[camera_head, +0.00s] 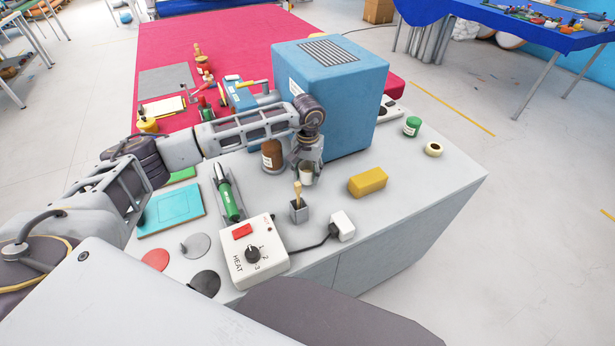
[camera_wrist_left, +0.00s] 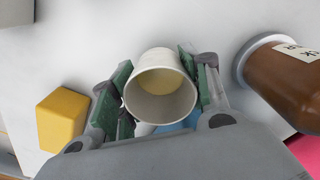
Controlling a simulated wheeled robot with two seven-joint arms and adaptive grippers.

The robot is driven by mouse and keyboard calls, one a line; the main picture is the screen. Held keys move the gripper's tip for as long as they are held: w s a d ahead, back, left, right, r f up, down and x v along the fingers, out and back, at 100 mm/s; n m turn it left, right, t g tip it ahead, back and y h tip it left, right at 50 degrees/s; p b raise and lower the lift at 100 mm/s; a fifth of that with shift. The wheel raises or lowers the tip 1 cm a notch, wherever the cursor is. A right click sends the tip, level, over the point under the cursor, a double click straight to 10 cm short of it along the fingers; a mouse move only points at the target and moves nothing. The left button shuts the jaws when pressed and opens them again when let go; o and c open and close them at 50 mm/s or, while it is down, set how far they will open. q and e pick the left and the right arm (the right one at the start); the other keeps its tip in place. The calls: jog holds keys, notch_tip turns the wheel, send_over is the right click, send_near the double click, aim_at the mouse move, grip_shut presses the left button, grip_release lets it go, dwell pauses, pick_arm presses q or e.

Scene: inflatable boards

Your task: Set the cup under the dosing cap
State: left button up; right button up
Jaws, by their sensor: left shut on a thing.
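My left gripper (camera_head: 306,175) is shut around a small white cup (camera_head: 306,172), which it holds upright at or just above the table; I cannot tell if it touches. In the left wrist view the gripper (camera_wrist_left: 160,92) has its green pads on both sides of the cup (camera_wrist_left: 140,103). The cup's open mouth faces the camera, and its inside bottom looks pale yellow. A brown bottle (camera_head: 268,150) with a white label stands just left of the gripper. In the left wrist view the bottle (camera_wrist_left: 280,88) shows a white rim at one end. I cannot clearly make out a dosing cap. My right gripper is not in view.
A large blue box (camera_head: 345,100) stands behind the gripper. A yellow block (camera_head: 367,182) lies to its right. A small grey holder with a brush (camera_head: 299,211), a white HEAT control box (camera_head: 254,252) and a green-handled tool (camera_head: 228,200) are in front. The table's right side is mostly free.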

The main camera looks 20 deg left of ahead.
pick_arm(q)
jog(key=shift+f, duration=1.2)
jog(key=shift+f, duration=0.1)
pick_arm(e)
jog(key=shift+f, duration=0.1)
pick_arm(q)
jog(key=o, duration=1)
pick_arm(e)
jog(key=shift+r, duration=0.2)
pick_arm(q)
jog(key=shift+r, duration=0.35)
notch_tip(320, 180, up, 12)
jog(key=b, duration=0.1)
jog(key=shift+f, duration=0.2)
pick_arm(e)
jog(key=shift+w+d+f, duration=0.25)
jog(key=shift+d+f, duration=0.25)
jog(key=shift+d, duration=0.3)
